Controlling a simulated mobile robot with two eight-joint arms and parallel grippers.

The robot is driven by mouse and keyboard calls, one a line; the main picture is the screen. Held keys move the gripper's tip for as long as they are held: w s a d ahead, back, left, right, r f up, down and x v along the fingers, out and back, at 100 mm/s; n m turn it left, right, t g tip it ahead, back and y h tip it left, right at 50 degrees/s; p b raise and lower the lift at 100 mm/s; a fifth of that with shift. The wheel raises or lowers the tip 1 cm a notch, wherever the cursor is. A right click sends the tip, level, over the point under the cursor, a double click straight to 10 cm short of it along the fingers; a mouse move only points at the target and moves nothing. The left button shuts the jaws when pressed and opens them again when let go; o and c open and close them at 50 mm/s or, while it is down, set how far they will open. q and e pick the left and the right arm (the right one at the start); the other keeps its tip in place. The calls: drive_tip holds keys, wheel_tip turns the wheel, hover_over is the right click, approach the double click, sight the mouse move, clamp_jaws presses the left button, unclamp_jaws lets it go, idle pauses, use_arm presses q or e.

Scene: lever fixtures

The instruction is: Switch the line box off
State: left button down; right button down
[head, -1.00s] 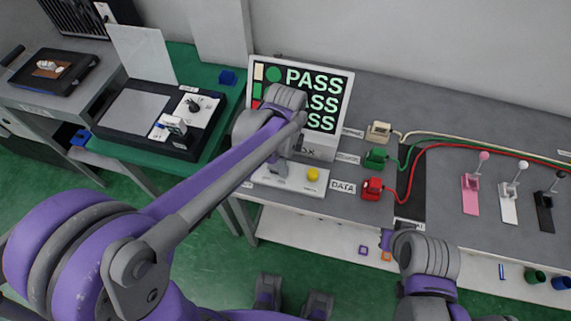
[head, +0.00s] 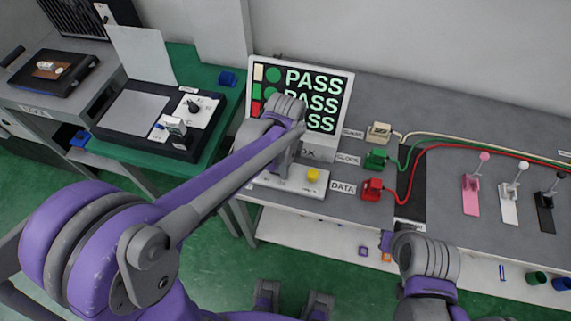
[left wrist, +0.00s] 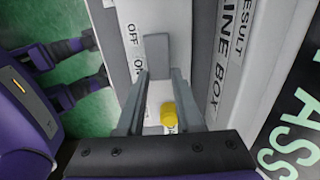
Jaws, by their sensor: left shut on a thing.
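The line box is a white-grey unit with a screen (head: 342,88) showing several PASS lines. Its front panel (head: 290,184) carries a yellow button (head: 313,175). In the left wrist view the panel (left wrist: 165,18) shows OFF and ON labels, a grey switch part (left wrist: 156,48) and the yellow button (left wrist: 168,114). My left gripper (left wrist: 158,75) is over the panel, its two fingers at either side of the grey switch part and shut on it. In the head view my left gripper (head: 280,162) is partly hidden by my own arm. My right gripper does not show clearly.
Right of the box stand white, green (head: 376,159) and red (head: 372,189) connectors with cables. Pink, white and black levers (head: 471,187) stand further right. A black fixture (head: 150,120) lies on the green table at left.

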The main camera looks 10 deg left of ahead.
use_arm(q)
drive_tip(key=shift+a+r+h+b, duration=0.1)
drive_tip(key=shift+a+h+b, duration=0.25)
drive_tip(key=shift+h, duration=0.75)
drive_tip(key=shift+a+r+h+b, duration=0.15)
drive_tip(key=shift+h+b, duration=0.1)
drive_tip(key=shift+h, duration=0.45)
drive_tip(key=shift+a+r+h+b, duration=0.1)
drive_tip(key=shift+a+h+b, duration=0.1)
drive_tip(key=shift+h, duration=0.5)
drive_tip(key=c, duration=0.6)
unclamp_jaws()
drive_tip(key=shift+o, duration=0.2)
drive_tip(key=p+v, duration=0.1)
drive_tip(key=v, duration=0.9)
drive_tip(key=shift+r, duration=0.4)
drive_tip(key=shift+w+a, duration=0.1)
